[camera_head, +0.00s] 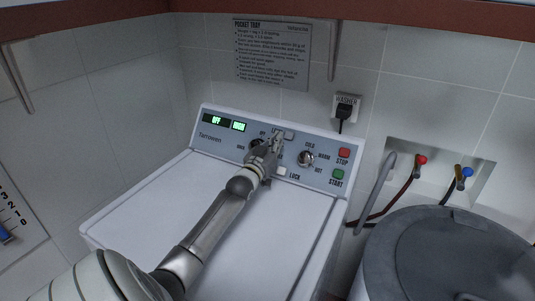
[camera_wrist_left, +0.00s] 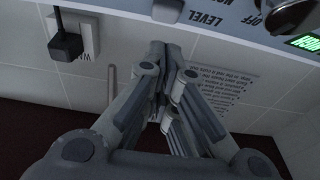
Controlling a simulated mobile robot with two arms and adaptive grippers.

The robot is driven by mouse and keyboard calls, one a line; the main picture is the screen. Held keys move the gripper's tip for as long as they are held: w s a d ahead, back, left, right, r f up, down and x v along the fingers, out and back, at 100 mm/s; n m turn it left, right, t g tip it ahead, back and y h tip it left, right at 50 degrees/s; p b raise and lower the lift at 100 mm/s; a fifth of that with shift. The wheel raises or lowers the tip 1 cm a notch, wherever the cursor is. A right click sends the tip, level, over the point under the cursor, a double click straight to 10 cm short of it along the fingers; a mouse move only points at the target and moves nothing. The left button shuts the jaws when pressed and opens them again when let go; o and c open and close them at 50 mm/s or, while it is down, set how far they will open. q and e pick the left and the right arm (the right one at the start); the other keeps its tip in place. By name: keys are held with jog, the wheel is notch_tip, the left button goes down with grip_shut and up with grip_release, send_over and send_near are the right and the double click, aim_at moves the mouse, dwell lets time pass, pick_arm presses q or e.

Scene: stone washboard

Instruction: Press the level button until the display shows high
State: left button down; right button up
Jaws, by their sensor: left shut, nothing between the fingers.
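The washer's control panel (camera_head: 225,150) carries two green displays. In the left wrist view the fingertips (camera_wrist_left: 158,46) appear just short of the button; contact cannot be told. My right gripper is out of view.
A knob (camera_head: 306,158), a red stop button (camera_head: 344,153), a green start button (camera_head: 338,174) and a lock button (camera_head: 281,171) share the panel. A plug (camera_head: 344,113) sits in the wall outlet. A grey bin (camera_head: 440,250) stands right of the washer.

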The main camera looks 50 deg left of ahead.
pick_arm(q)
jog(key=r+v, duration=0.1)
jog(key=v, duration=0.5)
jog(key=shift+s+f+b, duration=0.15)
jog(key=shift+b, duration=0.3)
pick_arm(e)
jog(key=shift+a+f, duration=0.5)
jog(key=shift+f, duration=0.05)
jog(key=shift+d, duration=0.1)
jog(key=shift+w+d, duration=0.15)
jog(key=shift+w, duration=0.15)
